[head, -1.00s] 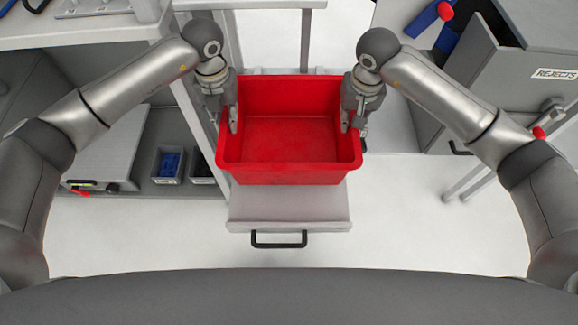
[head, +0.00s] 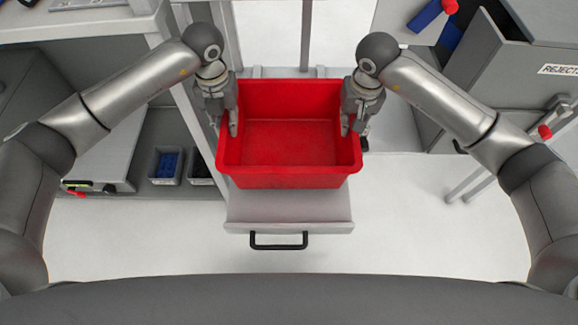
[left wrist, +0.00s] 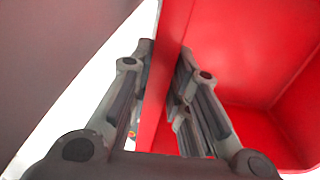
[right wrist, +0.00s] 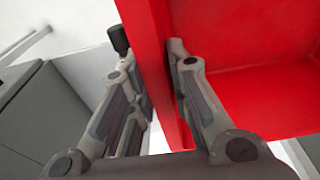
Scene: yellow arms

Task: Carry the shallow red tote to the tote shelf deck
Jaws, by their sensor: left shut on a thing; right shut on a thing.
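The red tote (head: 290,176) is empty and upright in the middle of the head view, held between my two arms. My left gripper (head: 230,122) is shut on its left side wall, one finger inside and one outside. The left wrist view shows this wall (left wrist: 166,75) between the fingers. My right gripper (head: 350,122) is shut on the right side wall in the same way, and the right wrist view shows that wall (right wrist: 160,60) between the fingers. A grey deck (head: 290,208) with a black handle shows below the tote; I cannot tell whether they touch.
A grey bin marked REJECTS (head: 520,90) stands at the right. At the left is a workbench (head: 80,32) with a lower shelf bearing a grey box (head: 115,150) and small dark bins (head: 167,166). White floor is clear in front.

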